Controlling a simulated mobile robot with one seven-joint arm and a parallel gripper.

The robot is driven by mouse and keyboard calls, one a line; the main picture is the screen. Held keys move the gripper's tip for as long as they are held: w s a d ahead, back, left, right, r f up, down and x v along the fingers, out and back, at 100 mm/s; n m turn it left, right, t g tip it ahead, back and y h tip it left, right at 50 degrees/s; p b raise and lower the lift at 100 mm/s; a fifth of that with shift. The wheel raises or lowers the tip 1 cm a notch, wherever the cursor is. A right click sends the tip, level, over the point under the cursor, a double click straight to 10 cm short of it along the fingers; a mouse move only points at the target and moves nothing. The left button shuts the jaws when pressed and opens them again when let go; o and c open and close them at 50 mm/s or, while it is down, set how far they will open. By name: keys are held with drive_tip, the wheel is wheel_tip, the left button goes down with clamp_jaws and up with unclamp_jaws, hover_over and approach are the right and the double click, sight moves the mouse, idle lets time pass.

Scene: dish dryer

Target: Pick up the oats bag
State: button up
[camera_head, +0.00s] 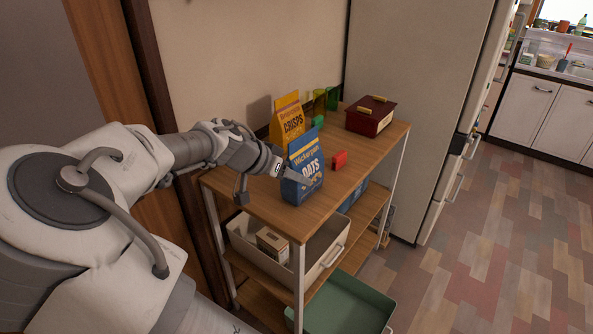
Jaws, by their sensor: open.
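My gripper (293,179) is at the bag's left side, at about mid-height in the picture. The fingers are small here and partly overlap the bag. I cannot tell whether they touch it or stand in front of it.
A yellow crisps bag (287,121) stands behind the oats bag. A small red item (339,161) lies to its right, and a dark red box (370,117) sits at the far end. Green items (318,122) stand at the back. A fridge (415,100) is beyond.

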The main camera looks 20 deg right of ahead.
drive_tip(key=w+a+r+t+h, duration=0.3)
drive_tip(key=w+a+r+t, duration=0.15)
drive_tip(key=a+r, duration=0.25)
drive_tip(key=b, duration=0.2)
approach(309, 142)
drive_tip(key=shift+w+d+g, duration=0.15)
drive_tip(key=shift+w+d, duration=0.2)
drive_tip(key=shift+w, duration=0.25)
drive_tip(key=shift+w+d+g, duration=0.1)
drive_tip(key=shift+w+d, duration=0.2)
drive_tip(key=shift+w, duration=0.3)
drive_tip(key=x, duration=0.4)
drive_tip(key=shift+s+d+f, duration=0.3)
drive_tip(key=shift+d+f, duration=0.05)
drive_tip(key=shift+f, duration=0.05)
drive_tip(key=shift+w+d+f, duration=0.2)
drive_tip(key=shift+w+d, duration=0.15)
drive_tip(key=shift+d, duration=0.05)
clamp_jaws()
